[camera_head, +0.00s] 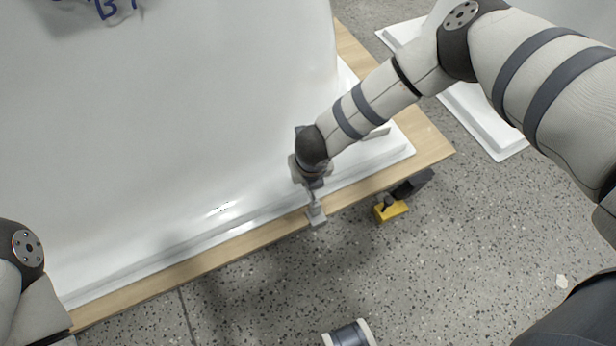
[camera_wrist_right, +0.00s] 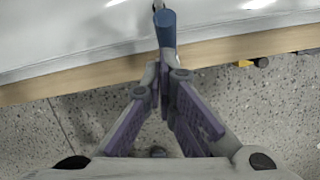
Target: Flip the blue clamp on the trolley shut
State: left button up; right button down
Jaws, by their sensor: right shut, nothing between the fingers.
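The blue clamp handle (camera_wrist_right: 167,28) shows at the top middle of the right wrist view, over the trolley's wooden edge. A grey metal part (camera_head: 316,214) shows at that edge in the head view, just below my right gripper (camera_head: 314,190); the blue handle is hidden there by the gripper and wrist. In the right wrist view my right gripper (camera_wrist_right: 165,78) is shut and empty, its fingertips at the near end of the blue handle. I cannot tell whether they touch it. My left arm shows at the lower left of the head view; its gripper is out of view.
A large white tub shell (camera_head: 170,110) rests on the wooden trolley (camera_head: 428,145). A yellow and black castor (camera_head: 392,210) sticks out below the edge. Another white shell (camera_head: 485,125) stands at the upper right. The speckled floor in front is mostly clear.

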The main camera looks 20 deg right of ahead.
pick_arm(q)
jog(key=shift+w, duration=0.25)
pick_arm(e)
jog(key=shift+w, duration=0.65)
